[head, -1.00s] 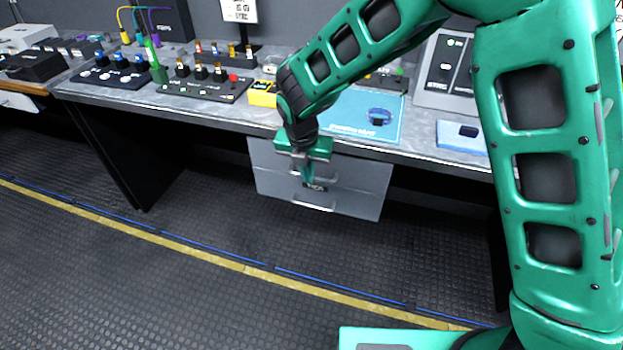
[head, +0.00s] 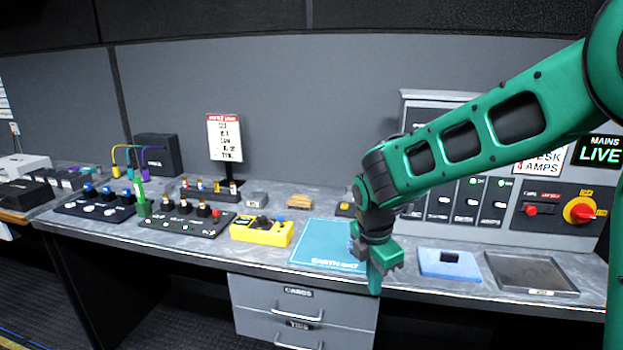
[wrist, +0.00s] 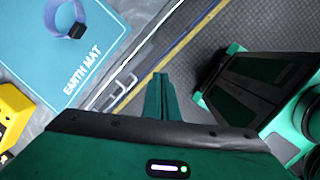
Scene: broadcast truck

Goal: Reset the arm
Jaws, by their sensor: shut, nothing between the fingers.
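My gripper (head: 374,284) is green, points down and is shut with nothing in it. In the head view it hangs at the front edge of the desk, in front of the right part of the blue earth mat (head: 325,243). In the wrist view my gripper's fingers (wrist: 160,92) are together, over the desk's front edge. The earth mat (wrist: 60,45) lies at the upper left there, with a blue wrist strap (wrist: 66,22) on it. In the head view my arm mostly hides the strap.
A yellow meter (head: 262,232) stands left of the mat. A blue pad (head: 448,264) and a grey tray (head: 531,273) lie to the right. Switch panels (head: 465,200) and a red-and-yellow mains switch (head: 579,211) stand behind. Closed drawers (head: 300,300) are below the desk.

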